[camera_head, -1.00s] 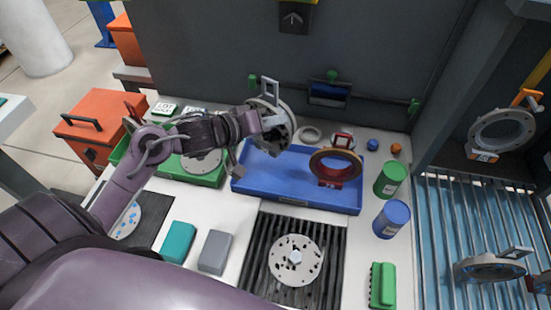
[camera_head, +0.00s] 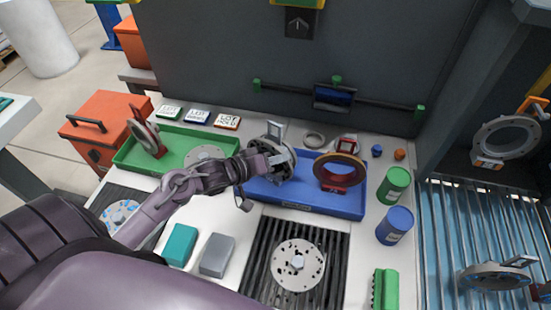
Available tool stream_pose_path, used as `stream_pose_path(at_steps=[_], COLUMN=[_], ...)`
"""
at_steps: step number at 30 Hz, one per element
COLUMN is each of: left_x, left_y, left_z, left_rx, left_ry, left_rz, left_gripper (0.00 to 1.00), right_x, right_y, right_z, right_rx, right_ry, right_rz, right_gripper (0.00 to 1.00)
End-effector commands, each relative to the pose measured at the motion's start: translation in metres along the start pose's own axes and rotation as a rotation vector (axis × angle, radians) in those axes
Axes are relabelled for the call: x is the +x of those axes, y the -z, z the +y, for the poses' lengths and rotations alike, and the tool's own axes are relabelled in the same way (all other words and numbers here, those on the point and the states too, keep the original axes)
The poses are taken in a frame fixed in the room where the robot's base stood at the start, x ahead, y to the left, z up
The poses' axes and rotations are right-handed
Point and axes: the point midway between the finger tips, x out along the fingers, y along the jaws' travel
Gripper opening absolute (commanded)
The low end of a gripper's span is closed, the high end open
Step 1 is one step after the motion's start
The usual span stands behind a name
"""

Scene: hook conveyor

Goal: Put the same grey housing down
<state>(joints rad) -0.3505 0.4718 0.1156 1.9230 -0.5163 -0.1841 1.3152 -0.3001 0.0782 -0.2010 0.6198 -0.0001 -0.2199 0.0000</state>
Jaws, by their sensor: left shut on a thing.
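The grey housing (camera_head: 268,146), a round metal part with an upright handle frame, is at the left part of the blue tray (camera_head: 300,206). My left gripper (camera_head: 272,160) is shut on it, and the fingers partly cover its front. The housing is low in the tray; I cannot tell whether it touches the tray floor. A dark ring with a brown rim on a red stand (camera_head: 338,170) is in the right part of the same tray. My right gripper is not in view.
A green tray (camera_head: 122,160) with round parts stands left of the blue tray. A green can (camera_head: 394,186) and a blue can (camera_head: 393,226) stand to the right. A flange (camera_head: 298,264) lies on a black ribbed mat in front. Hanging housings (camera_head: 507,136) are at far right.

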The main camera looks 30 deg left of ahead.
Motion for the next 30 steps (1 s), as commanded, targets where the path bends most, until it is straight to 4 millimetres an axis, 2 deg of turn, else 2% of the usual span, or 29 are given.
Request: stream_pose_path(at_steps=[5, 6, 11, 22, 26, 30], left_x=[0.0, 0.001, 0.001, -0.004, -0.021, -0.05], left_y=[0.002, -0.001, -0.001, 0.0, -0.001, -0.002], left_z=[0.001, -0.001, -0.001, 0.0, -0.001, -0.002], left_rx=[0.002, -0.001, 0.0, -0.001, 0.0, -0.001], left_ry=[-0.004, 0.0, 0.0, 0.001, 0.001, 0.003], left_rz=[0.004, 0.0, 0.0, -0.001, -0.002, -0.003], left_gripper=[0.0, 0.22, 0.42, 0.42, 0.42, 0.42], right_x=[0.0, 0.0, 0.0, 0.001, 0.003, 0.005], right_y=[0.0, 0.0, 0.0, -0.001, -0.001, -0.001], right_z=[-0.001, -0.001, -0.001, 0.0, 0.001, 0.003], right_rx=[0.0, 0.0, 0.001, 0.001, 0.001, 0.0], right_ry=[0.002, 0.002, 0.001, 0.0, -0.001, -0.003], right_rz=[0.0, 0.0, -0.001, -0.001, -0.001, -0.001], right_gripper=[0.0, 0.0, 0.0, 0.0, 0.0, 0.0])
